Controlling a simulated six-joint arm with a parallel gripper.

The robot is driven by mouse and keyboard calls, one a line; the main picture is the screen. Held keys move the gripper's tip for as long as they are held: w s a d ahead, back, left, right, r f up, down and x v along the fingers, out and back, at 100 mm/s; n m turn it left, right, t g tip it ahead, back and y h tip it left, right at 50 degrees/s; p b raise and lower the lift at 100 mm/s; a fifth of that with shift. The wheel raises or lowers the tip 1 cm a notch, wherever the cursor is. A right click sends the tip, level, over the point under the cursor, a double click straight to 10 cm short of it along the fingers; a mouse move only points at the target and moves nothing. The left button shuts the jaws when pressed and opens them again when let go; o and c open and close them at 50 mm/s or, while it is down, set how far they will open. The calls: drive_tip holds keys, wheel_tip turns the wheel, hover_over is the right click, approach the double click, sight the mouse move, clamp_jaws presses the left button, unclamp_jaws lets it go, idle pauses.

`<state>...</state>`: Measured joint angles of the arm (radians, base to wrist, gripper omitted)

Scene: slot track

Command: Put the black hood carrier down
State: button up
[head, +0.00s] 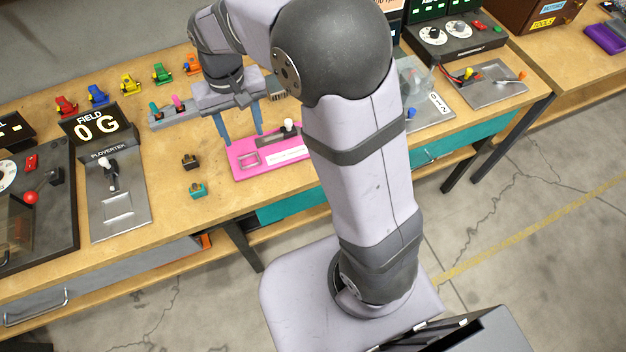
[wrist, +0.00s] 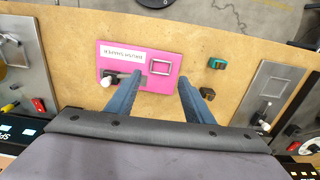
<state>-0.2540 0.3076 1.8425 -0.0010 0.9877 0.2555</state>
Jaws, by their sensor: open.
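A small black hood carrier (head: 190,161) sits on the wooden bench just left of the pink plate. It also shows in the wrist view (wrist: 207,94), beside the tip of the right-hand finger and apart from the plate. My gripper (head: 243,140) is open and empty, with its two blue fingers pointing down over the pink plate (head: 243,170). In the wrist view my gripper (wrist: 163,78) has its fingers spread, with nothing between them but plate and bench. Whether the right-hand finger touches the carrier cannot be told.
A teal carrier (head: 198,190) lies in front of the black one. The pink plate has a light-topped lever (head: 288,125) and a square frame. A grey lever plate (head: 118,195) stands left. Behind is a grey rack (head: 165,113) with small coloured carriers. Bare bench lies around the black carrier.

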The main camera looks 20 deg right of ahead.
drive_tip(key=s+d+f, duration=0.2)
drive_tip(key=s+d, duration=0.3)
drive_tip(key=s, duration=0.3)
drive_tip(key=s+d+f, duration=0.2)
drive_tip(key=s+d, duration=0.3)
drive_tip(key=s, duration=0.3)
drive_tip(key=shift+s, duration=0.2)
drive_tip(key=shift+f, duration=0.1)
